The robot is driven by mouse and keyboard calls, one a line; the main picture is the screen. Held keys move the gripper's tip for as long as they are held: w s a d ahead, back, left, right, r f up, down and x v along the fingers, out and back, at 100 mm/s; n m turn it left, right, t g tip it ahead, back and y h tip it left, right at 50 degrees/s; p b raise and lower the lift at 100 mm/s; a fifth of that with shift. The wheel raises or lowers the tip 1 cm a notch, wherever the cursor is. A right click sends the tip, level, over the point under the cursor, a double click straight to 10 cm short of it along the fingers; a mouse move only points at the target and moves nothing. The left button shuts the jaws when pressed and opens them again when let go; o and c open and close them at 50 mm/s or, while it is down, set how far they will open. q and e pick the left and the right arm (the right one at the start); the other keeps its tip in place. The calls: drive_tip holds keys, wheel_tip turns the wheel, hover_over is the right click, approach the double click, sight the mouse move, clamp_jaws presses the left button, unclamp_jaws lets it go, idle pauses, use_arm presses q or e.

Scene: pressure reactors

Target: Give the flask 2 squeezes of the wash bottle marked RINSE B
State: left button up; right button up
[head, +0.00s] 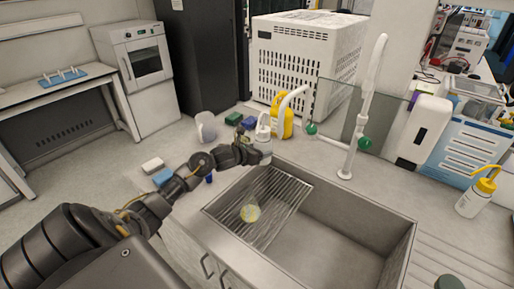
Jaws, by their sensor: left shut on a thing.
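My left gripper (252,152) is shut on a white wash bottle (264,147), upright near the sink's back left corner. I cannot tell whether the bottle touches the counter, and I cannot read its marking. A small round flask (250,213) with pale yellowish contents sits on the wire rack (283,190) in the left part of the sink, nearer to me than the bottle. Another white wash bottle (473,203) with a yellow top stands on the counter right of the sink.
A white tap (347,150) with green knobs rises behind the sink (345,235). A yellow bottle (283,122), a white mug-like vessel (206,127) and green and blue blocks (233,118) stand behind the gripper. The right part of the sink is empty.

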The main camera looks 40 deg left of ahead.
use_arm(q)
drive_tip(key=shift+s+d+f, duration=0.25)
drive_tip(key=shift+d+f, duration=0.1)
drive_tip(key=shift+f, duration=0.25)
drive_tip(key=s+f, duration=0.1)
drive_tip(key=s+d+f, duration=0.1)
drive_tip(key=f, duration=0.1)
drive_tip(key=shift+s+f+b, duration=0.15)
drive_tip(key=shift+s+b, duration=0.15)
drive_tip(key=shift+s, duration=0.05)
drive_tip(key=shift+o, duration=0.5)
drive_tip(key=c, duration=0.6)
drive_tip(key=o, duration=0.5)
drive_tip(key=shift+o, duration=0.3)
